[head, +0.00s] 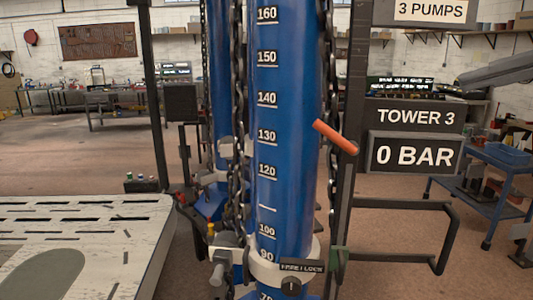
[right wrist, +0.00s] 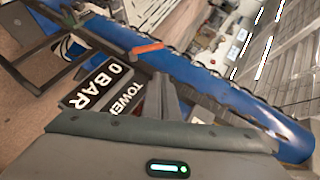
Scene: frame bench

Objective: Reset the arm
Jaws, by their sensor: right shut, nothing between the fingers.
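My right gripper (right wrist: 160,92) shows in the right wrist view with its dark fingers together and nothing between them. In the head view a grey part of my right arm reaches in from the right edge, high up, apart from the tower. The blue tower (head: 285,190) stands upright in the middle of the head view, with a white number scale. An orange handle (head: 335,137) sticks out at its right side, tilted down to the right; it also shows in the right wrist view (right wrist: 147,48). My left gripper is not in view.
Signs reading TOWER 3 (head: 415,116) and 0 BAR (head: 415,154) hang right of the tower. A black bar frame (head: 440,235) juts out below them. A slotted bench (head: 100,225) fills the lower left. A blue cart (head: 490,160) stands at the right.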

